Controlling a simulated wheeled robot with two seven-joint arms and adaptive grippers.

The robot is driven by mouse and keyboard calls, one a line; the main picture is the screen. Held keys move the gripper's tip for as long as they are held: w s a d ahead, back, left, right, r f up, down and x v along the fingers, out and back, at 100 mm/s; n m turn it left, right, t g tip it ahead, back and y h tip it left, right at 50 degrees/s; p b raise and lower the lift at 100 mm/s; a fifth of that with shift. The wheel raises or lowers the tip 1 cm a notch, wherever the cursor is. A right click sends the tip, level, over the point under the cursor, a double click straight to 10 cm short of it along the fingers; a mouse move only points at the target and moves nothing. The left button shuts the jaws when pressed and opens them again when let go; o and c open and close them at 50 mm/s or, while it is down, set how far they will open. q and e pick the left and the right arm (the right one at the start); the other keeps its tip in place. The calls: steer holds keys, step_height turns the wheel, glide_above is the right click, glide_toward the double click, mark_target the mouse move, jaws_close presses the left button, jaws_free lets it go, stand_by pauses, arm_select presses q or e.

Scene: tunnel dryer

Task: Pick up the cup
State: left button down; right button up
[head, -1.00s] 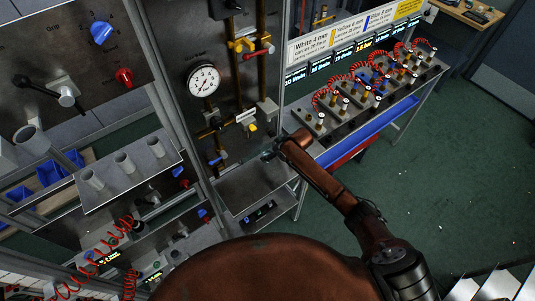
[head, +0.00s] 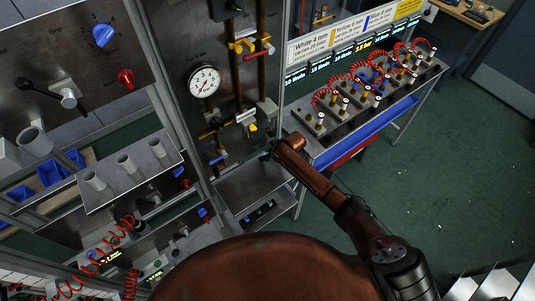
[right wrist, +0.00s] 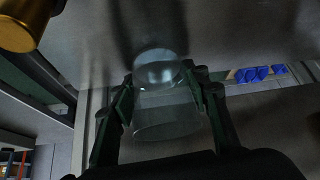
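A clear, see-through cup (right wrist: 165,110) is between the two fingers of my right gripper (right wrist: 160,92) in the right wrist view. One dark finger lies along each side of the cup, very close to its wall. I cannot tell whether both fingers press on it. In the head view my right gripper (head: 270,153) is at the end of the copper-coloured arm, in front of the steel panel and above a small shelf. The cup is too small and covered there to make out. My left gripper is not in view.
A steel panel with a round gauge (head: 203,81), brass pipes and valves stands close behind the right gripper. A metal shelf (head: 255,190) is below it. A bench with red coiled hoses (head: 350,85) is to the right. Green floor (head: 440,170) is clear beyond.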

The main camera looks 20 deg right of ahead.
steer(key=c, duration=0.7)
steer(key=shift+r, duration=0.15)
